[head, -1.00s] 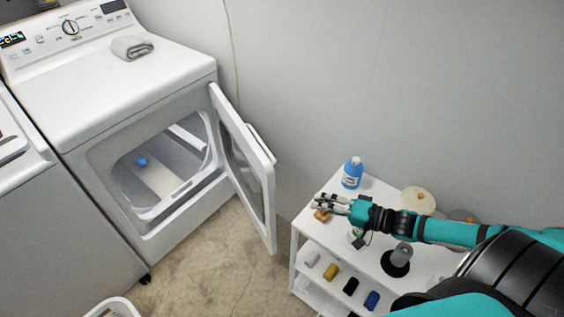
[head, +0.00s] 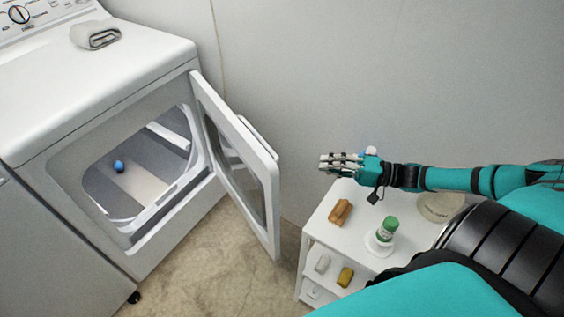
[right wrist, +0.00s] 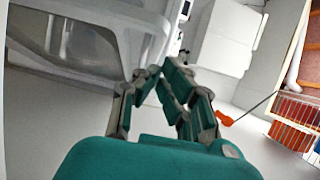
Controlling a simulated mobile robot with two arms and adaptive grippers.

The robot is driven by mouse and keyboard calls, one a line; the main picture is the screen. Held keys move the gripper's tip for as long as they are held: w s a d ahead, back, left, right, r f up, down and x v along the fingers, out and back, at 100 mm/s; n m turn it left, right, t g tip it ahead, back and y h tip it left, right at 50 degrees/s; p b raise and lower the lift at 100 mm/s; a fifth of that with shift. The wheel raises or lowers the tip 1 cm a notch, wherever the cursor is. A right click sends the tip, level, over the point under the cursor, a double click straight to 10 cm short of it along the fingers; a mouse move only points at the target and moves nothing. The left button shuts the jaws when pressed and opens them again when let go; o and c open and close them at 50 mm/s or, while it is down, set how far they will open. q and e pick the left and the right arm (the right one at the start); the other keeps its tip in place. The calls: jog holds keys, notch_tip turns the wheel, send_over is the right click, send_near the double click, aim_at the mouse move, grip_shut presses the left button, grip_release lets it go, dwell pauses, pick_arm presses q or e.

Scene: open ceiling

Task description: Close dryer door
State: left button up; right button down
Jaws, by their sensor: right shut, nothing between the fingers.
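The white dryer (head: 110,90) stands at the left in the head view. Its door (head: 238,160), a white frame around a glass pane, stands wide open, swung out to the right of the opening. A small blue item (head: 119,166) lies inside the drum. My right gripper (head: 324,162) is shut and empty, pointing left over the shelf's far left end. It is to the right of the door and apart from it. In the right wrist view, its shut fingers (right wrist: 160,78) show in the middle. My left gripper is not in view.
A white shelf (head: 318,228) below my right arm holds a brown item (head: 340,212), a green-capped bottle (head: 386,230) and other things. A blue bottle is mostly hidden behind my gripper. A folded towel (head: 95,35) lies on the dryer. Floor is clear before the door.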

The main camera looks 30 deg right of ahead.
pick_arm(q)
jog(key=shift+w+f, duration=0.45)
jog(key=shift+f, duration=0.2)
pick_arm(e)
jog(key=f+x, duration=0.1)
jog(key=x, duration=0.9)
jog(key=shift+w, duration=0.5)
jog(key=shift+f, duration=0.15)
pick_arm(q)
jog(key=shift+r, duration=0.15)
